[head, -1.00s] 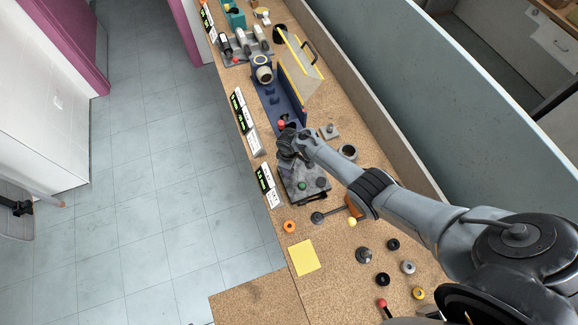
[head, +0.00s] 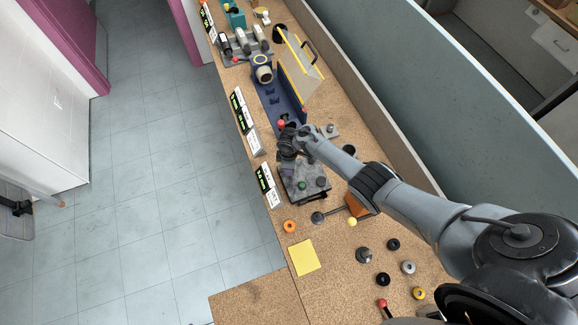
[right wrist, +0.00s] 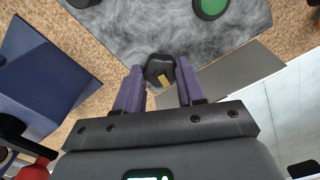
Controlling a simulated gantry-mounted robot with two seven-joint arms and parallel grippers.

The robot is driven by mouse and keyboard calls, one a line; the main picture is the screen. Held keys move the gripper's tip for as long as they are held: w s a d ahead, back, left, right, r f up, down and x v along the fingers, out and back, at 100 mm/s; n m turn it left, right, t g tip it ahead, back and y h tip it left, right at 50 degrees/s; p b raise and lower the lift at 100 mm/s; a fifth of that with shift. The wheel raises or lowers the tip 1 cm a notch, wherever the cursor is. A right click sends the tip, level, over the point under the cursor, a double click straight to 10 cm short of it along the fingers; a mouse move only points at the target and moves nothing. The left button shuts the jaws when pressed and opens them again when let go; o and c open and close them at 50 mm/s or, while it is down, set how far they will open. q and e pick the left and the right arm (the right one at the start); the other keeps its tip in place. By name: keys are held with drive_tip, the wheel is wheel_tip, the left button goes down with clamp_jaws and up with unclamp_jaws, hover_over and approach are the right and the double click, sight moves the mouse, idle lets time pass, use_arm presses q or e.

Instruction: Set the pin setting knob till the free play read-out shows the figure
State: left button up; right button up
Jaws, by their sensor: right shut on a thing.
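My right gripper (head: 287,150) is at the upper end of the grey fixture plate (head: 308,196) on the bench. In the right wrist view its two purple-grey fingers (right wrist: 160,78) are shut on a black knob (right wrist: 160,69) with a yellow mark, at the edge of the same plate (right wrist: 175,35). The gripper hides the knob in the head view. A black read-out (head: 263,178) with green figures stands beside the plate at the bench edge; its figures are too small to read. My left gripper is out of view.
A green button (head: 301,185) sits on the plate. A blue fixture with a yellow-edged clear guard (head: 299,75) stands beyond my gripper. An orange ring (head: 289,226), a yellow note (head: 304,257) and several loose knobs and rings lie on the nearer bench.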

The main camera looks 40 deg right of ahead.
drive_tip(key=o, duration=1)
drive_tip(key=shift+o, duration=0.2)
drive_tip(key=shift+r+p, duration=0.3)
drive_tip(key=shift+r, duration=0.15)
wheel_tip(320, 180, up, 10)
drive_tip(key=p, duration=0.3)
drive_tip(key=shift+p, duration=0.3)
drive_tip(key=shift+f, duration=0.1)
